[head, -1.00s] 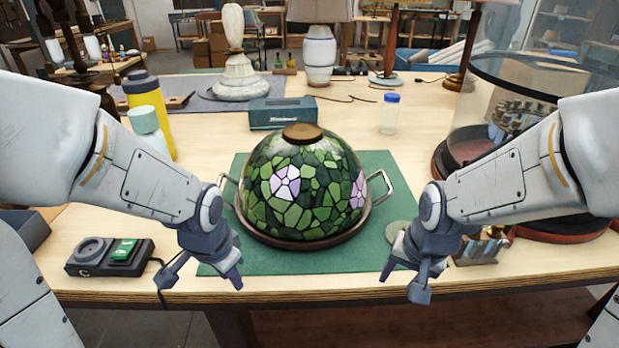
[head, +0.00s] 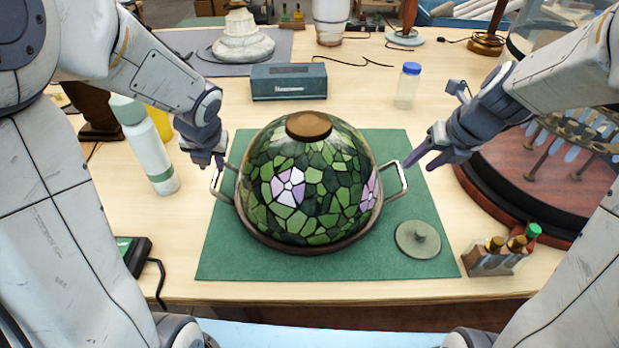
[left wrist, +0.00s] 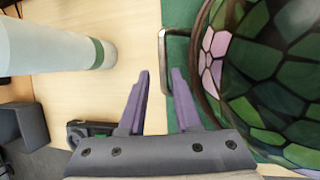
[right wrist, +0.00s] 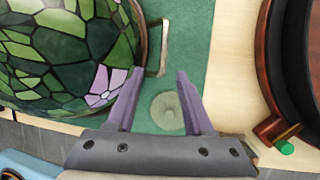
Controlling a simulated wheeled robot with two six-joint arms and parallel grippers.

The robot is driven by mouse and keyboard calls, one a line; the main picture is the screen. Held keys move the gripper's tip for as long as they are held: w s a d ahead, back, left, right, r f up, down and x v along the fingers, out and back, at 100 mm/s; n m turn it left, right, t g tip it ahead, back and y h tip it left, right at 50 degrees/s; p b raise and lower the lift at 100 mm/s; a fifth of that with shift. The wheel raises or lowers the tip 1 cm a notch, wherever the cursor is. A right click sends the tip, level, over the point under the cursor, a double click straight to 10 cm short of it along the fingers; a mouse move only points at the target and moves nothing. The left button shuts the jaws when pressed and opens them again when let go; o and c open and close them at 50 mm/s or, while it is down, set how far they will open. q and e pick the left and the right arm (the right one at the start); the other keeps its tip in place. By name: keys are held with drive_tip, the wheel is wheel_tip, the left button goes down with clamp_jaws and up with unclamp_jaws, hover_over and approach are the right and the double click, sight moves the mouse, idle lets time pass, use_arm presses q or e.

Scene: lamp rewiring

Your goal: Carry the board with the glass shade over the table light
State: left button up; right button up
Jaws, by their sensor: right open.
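A domed glass shade (head: 310,182) of green pieces with pink flowers and a brown cap sits on a round brown board (head: 305,246). The board has a metal handle on each side and rests on a green mat (head: 240,265). My left gripper (head: 211,163) is open at the left handle (head: 219,186); in the left wrist view that handle (left wrist: 163,62) stands just beyond the gap between the fingers. My right gripper (head: 416,164) is open and empty, close to the right handle (head: 398,184). In the right wrist view, that handle (right wrist: 164,48) lies ahead of the fingers. I cannot tell which lamp is the table light.
A white lamp base (head: 243,45) and a teal box (head: 289,82) stand behind. A pale bottle (head: 147,150) is left of the mat. A round lid (head: 418,239) lies on the mat's right. A vial rack (head: 497,257) and glass-covered stand (head: 500,185) are right.

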sight(222, 189)
use_arm(q)
drive_tip(key=shift+w+d, duration=0.2)
drive_tip(key=shift+d, duration=0.1)
use_arm(e)
drive_tip(key=shift+d, duration=0.3)
use_arm(q)
drive_tip(key=x, duration=1)
drive_tip(key=shift+a+f, duration=0.1)
drive_tip(key=shift+f, duration=0.1)
use_arm(e)
drive_tip(key=x, duration=1)
drive_tip(key=shift+f, duration=0.2)
use_arm(q)
drive_tip(key=c, duration=0.4)
use_arm(e)
drive_tip(key=c, duration=0.4)
use_arm(q)
clamp_jaws()
use_arm(e)
clamp_jaws()
drive_tip(key=shift+w, duration=0.1)
use_arm(q)
drive_tip(key=shift+w+r, duration=0.1)
drive_tip(key=shift+r, duration=0.2)
use_arm(e)
drive_tip(key=shift+r, duration=0.3)
